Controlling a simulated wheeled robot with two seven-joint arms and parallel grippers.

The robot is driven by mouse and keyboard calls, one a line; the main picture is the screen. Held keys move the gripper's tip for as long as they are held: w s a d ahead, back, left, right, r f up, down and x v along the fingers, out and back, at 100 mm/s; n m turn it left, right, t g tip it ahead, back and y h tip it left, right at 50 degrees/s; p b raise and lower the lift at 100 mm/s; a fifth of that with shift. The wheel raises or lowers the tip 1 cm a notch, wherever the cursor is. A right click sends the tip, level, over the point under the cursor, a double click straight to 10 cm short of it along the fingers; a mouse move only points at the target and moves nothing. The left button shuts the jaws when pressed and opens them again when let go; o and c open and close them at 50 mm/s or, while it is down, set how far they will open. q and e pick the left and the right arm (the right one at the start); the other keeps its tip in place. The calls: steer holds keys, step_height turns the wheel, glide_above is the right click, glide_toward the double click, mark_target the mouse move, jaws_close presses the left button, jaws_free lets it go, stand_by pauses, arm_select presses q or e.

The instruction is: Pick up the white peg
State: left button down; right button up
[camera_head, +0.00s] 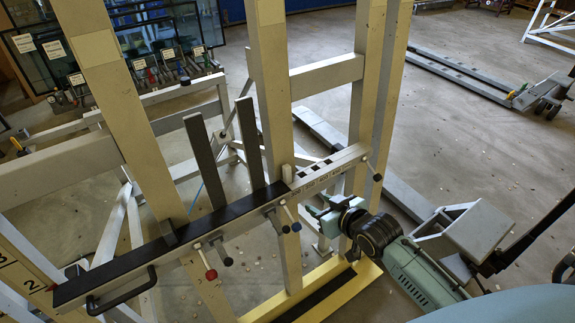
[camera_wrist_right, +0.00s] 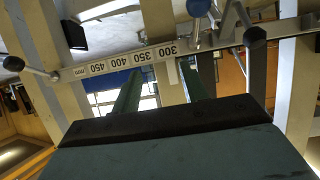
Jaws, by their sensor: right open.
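My right gripper (camera_head: 315,212) is in front of the rail, to the right of and below the peg. Its two green fingers (camera_wrist_right: 163,82) are apart with nothing held between them; I cannot tell how far they are from the peg. My left gripper is not in view.
The slanting rail (camera_head: 325,172) carries a scale and levers with blue (camera_head: 296,226), red (camera_head: 211,274) and black (camera_head: 227,261) knobs near my right gripper. Two dark upright bars (camera_head: 205,160) rise left of the peg. Thick frame posts (camera_head: 272,80) stand behind.

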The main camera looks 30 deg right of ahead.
steer(key=t, duration=0.1)
glide_toward(288, 169)
steer(key=shift+y, duration=0.3)
steer(key=x, duration=0.4)
steer(key=shift+w+d, duration=0.2)
steer(key=shift+w, duration=0.1)
steer(key=shift+b+x, duration=0.5)
steer(key=shift+x, duration=1.8)
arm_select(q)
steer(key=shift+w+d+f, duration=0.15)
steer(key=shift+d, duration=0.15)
arm_select(e)
steer(key=shift+f, duration=0.15)
jaws_close()
